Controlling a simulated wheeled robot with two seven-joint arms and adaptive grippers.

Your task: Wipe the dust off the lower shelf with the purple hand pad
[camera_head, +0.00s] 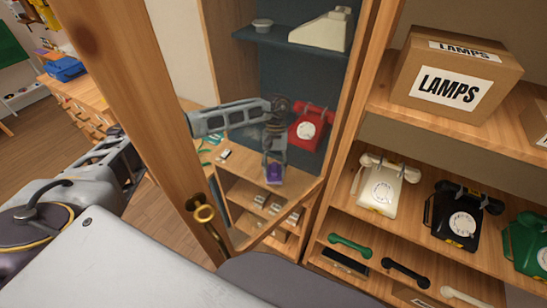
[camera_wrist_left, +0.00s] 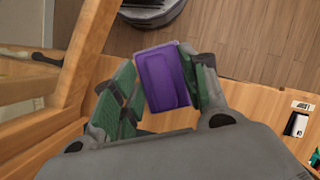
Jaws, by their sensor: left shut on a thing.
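My left gripper (camera_head: 274,164) shows through the glass door of the cabinet, its fingers pointing down. It is shut on the purple hand pad (camera_head: 275,175). In the left wrist view the pad (camera_wrist_left: 165,78) sits between the two green-lined fingers of the gripper (camera_wrist_left: 167,88). The pad is over or at the wooden surface (camera_head: 240,168) in the lower part of the cabinet; I cannot tell whether it touches. I cannot make out any dust. My right gripper is not in view.
A red dial phone (camera_head: 307,129) stands right of my left gripper. A dark upper shelf (camera_head: 285,38) holds a pale wedge-shaped object (camera_head: 322,28). Shelves at right hold phones, handsets and a LAMPS box (camera_head: 452,78).

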